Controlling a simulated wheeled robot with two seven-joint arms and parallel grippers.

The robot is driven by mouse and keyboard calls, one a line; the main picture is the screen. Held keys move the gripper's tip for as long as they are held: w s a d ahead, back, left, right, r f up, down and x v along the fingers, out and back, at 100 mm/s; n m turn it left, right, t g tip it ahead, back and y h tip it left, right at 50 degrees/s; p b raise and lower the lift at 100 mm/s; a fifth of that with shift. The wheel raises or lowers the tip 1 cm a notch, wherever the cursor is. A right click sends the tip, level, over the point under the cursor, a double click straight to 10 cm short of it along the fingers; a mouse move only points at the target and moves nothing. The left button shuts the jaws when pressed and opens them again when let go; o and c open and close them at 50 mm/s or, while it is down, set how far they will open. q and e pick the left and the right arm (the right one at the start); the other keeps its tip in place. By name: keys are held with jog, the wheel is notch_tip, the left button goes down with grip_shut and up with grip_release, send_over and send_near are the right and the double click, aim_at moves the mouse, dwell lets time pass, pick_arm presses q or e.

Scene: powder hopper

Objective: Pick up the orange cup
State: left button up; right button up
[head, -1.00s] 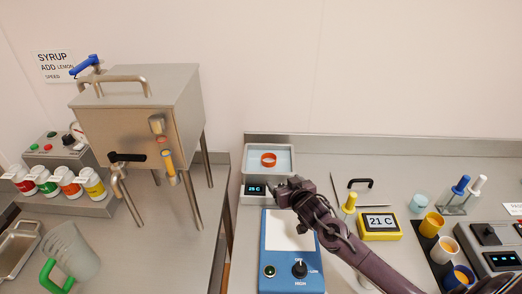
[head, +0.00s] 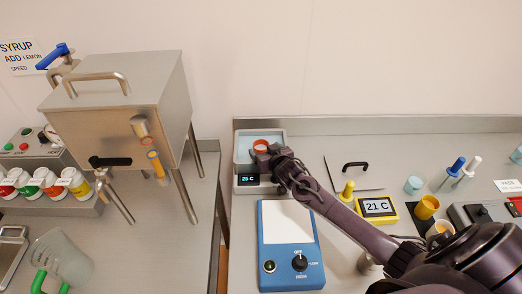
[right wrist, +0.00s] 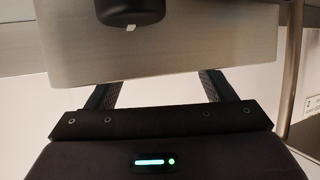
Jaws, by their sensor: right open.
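A red-orange round cup or ring (head: 261,145) sits in the pale-blue water bath (head: 243,165) at the back centre. An amber-orange cup (head: 427,206) stands on the dark mat at the right. My right gripper (head: 264,158) is at the bath, just in front of the red-orange piece and partly covering it; whether they touch I cannot tell. In the right wrist view its two fingers (right wrist: 157,80) stand apart with nothing between them. Neither cup shows in that view. My left gripper is not in view.
A steel hopper (head: 115,120) on legs stands left.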

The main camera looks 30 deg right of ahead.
jog(key=shift+x, duration=1.25)
jog(key=c, duration=1.1)
